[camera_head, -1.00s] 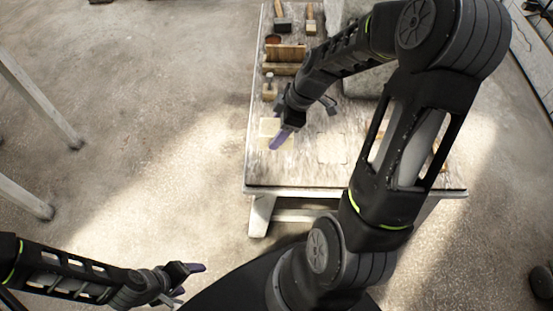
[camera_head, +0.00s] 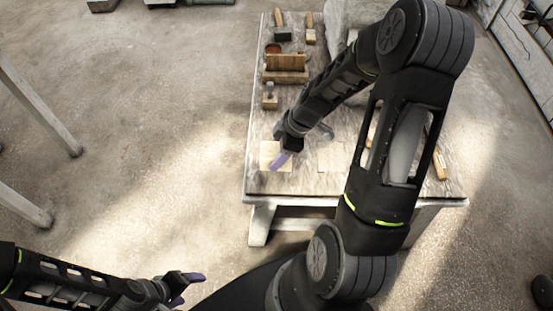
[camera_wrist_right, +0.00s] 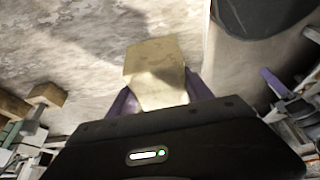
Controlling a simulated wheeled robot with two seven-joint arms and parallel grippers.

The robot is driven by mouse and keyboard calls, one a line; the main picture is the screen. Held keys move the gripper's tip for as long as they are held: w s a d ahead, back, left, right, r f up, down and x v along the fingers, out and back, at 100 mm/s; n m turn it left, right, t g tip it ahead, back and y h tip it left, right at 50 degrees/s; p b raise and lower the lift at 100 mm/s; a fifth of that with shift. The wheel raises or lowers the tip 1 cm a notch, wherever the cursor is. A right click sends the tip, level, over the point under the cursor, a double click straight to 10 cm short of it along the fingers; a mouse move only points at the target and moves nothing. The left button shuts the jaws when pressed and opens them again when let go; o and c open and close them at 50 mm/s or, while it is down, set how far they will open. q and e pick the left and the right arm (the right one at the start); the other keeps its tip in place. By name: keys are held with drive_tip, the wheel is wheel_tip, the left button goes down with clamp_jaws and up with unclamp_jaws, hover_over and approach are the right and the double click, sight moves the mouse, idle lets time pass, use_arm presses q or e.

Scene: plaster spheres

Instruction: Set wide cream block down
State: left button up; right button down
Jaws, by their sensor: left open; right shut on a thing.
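The wide cream block (camera_wrist_right: 155,72) is between the purple fingers of my right gripper (camera_wrist_right: 160,96) in the right wrist view. In the head view my right gripper (camera_head: 281,159) points down over the front left of the worktable (camera_head: 308,180), and the pale block (camera_head: 268,150) shows partly behind its finger. Whether the block touches the tabletop I cannot tell. A faint pale square (camera_head: 331,157) lies on the tabletop to the right. My left gripper (camera_head: 186,288) is open and empty over the floor at the lower left, away from the table.
A wooden box (camera_head: 286,68), a small wooden block with a handle (camera_head: 270,98) and two brushes (camera_head: 282,35) (camera_head: 310,32) stand along the table's left and back. A wooden-handled tool (camera_head: 440,163) lies at the right. My right arm hides much of the table's middle.

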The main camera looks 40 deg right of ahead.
drive_tip(key=shift+f, duration=1.75)
drive_tip(key=shift+f, duration=0.1)
drive_tip(key=shift+c, duration=2.1)
unclamp_jaws()
drive_tip(key=v, duration=1.2)
